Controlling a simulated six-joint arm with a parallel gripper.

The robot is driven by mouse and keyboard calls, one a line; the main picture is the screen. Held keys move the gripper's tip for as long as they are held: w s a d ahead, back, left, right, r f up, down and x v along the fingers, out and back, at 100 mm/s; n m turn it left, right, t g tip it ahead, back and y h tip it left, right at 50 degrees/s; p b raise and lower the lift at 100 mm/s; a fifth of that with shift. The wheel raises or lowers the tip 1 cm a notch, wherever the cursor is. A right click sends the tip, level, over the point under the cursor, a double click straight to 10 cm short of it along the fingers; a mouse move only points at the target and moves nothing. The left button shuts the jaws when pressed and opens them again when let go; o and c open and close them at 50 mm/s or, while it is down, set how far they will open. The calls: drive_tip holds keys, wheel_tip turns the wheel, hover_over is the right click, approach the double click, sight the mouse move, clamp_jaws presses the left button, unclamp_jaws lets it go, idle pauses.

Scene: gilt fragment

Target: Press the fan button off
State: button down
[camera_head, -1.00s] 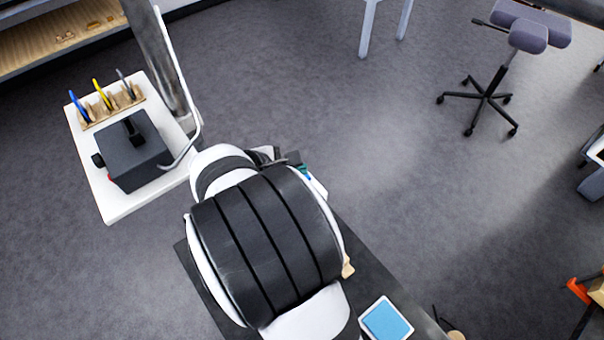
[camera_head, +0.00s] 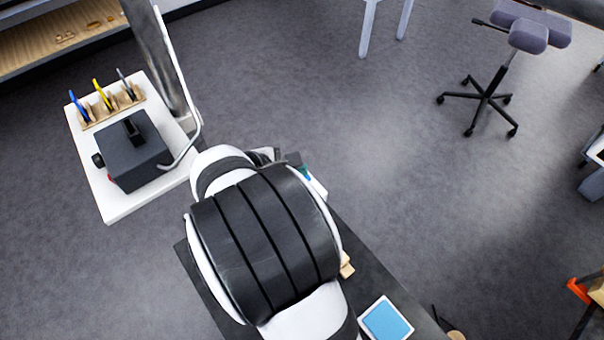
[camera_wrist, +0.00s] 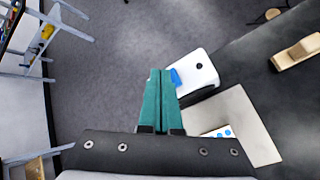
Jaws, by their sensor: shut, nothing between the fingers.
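In the wrist view a white box (camera_wrist: 206,70) with a blue tab-like part (camera_wrist: 176,77) and a small dark round spot stands at the dark table's edge; the blue part may be the fan button, but I cannot tell for sure. My gripper (camera_wrist: 160,72) has teal fingers that are shut with nothing between them. Its tips appear just left of the blue part; whether they touch it I cannot tell. In the head view my arm hides most of this spot; a sliver of white (camera_head: 317,186) shows past it.
A pale flat plate (camera_wrist: 245,125) and a wooden block (camera_wrist: 296,52) lie on the dark table (camera_wrist: 270,85). A blue-topped white tray (camera_head: 386,320) lies at the table's near end. A white stand (camera_head: 118,205) with a dark box (camera_head: 135,150) is at left. Open floor surrounds these.

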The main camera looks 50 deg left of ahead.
drive_tip(key=shift+r, duration=0.2)
